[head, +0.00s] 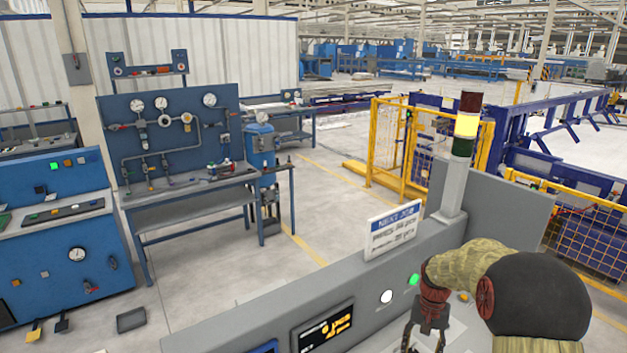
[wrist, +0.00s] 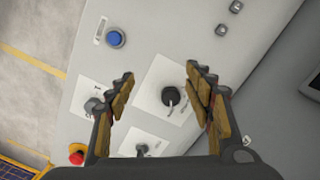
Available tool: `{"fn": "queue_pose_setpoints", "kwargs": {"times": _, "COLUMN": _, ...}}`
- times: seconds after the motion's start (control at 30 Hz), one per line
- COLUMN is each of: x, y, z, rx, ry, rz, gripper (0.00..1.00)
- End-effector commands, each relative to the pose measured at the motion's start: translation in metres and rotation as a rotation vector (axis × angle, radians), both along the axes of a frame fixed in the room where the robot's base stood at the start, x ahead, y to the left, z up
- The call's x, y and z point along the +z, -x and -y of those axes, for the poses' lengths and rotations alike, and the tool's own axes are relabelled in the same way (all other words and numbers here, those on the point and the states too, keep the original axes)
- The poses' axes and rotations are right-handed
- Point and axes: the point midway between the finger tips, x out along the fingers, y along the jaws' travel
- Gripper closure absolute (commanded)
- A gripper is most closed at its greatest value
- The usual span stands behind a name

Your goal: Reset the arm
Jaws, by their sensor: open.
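My gripper (head: 426,338) is low at the right in the head view, over the grey control console, and its lower end is cut off by the frame. In the wrist view my gripper (wrist: 158,85) is open and empty, its two padded fingers apart. Between and beyond the fingers is a black switch (wrist: 170,97) on a white plate of the console. The fingers look apart from the switch, though the exact gap is hard to tell. My arm, in a tan sleeve with a dark rounded joint, reaches in from the right.
The grey console (head: 300,305) carries a display (head: 325,328), lit buttons, a job sign (head: 392,230) and a signal tower (head: 463,140). In the wrist view a blue button (wrist: 115,39) and a red button (wrist: 77,155) flank the fingers. Open floor (head: 215,265) lies beyond the console.

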Motion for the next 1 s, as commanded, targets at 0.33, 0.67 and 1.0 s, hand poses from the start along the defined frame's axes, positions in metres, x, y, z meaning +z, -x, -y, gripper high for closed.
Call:
{"fn": "queue_pose_setpoints", "kwargs": {"times": 0.33, "x": 0.066, "y": 0.087, "z": -0.036, "rx": 0.176, "ry": 0.005, "rz": 0.066, "gripper": 0.47}}
{"fn": "queue_pose_setpoints", "kwargs": {"times": 0.67, "x": 0.108, "y": 0.169, "z": -0.067, "rx": 0.303, "ry": 0.028, "rz": 0.173, "gripper": 0.47}}
{"fn": "queue_pose_setpoints", "kwargs": {"times": 1.0, "x": 0.127, "y": 0.246, "z": -0.092, "rx": 0.387, "ry": 0.062, "rz": 0.316, "gripper": 0.47}}
